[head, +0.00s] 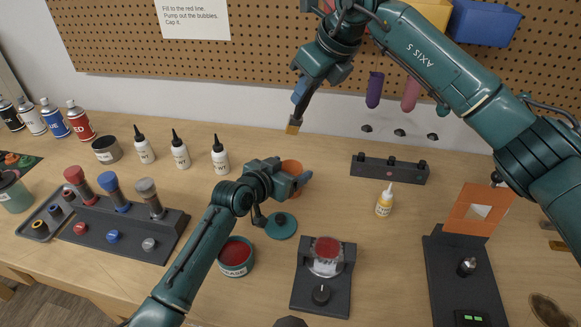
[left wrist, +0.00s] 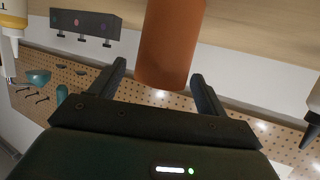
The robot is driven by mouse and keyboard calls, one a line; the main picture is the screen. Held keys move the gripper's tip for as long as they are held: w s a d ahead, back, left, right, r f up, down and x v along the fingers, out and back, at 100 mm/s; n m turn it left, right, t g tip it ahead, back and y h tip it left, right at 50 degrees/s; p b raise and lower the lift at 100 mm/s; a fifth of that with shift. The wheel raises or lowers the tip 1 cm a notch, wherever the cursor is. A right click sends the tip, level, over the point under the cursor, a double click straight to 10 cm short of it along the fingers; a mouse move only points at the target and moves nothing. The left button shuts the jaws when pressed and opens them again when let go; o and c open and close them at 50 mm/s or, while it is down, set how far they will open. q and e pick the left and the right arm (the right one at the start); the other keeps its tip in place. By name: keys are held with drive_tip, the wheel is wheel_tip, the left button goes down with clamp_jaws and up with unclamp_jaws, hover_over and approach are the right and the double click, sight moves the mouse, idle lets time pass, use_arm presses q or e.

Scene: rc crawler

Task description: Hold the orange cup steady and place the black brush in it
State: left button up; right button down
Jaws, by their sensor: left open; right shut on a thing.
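The orange cup (head: 292,166) stands on the table in the middle of the head view, partly hidden by my left gripper (head: 296,181). In the left wrist view the cup (left wrist: 170,45) shows large between the two spread fingers of my left gripper (left wrist: 160,85). The left gripper is open, with clear gaps beside the cup. My right gripper (head: 301,92) is shut on the black brush (head: 294,122). The brush hangs tilted, its tan tip down, above and behind the cup. Most of its handle is hidden by the gripper.
A teal lid-like disc (head: 281,226) and an open tin of red stuff (head: 236,257) lie in front of the cup. White dropper bottles (head: 219,155) stand to the left. A black rack (head: 390,168) and a small yellow-white bottle (head: 385,202) are to the right.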

use_arm(q)
drive_tip(key=shift+w+d+f, duration=0.15)
drive_tip(key=shift+w+d, duration=0.2)
drive_tip(key=shift+w, duration=0.1)
drive_tip(key=shift+c, duration=0.4)
drive_tip(key=c, duration=1)
use_arm(e)
wheel_tip(320, 180, down, 12)
drive_tip(key=c, duration=1.2)
unclamp_jaws()
drive_tip(key=shift+v, duration=4)
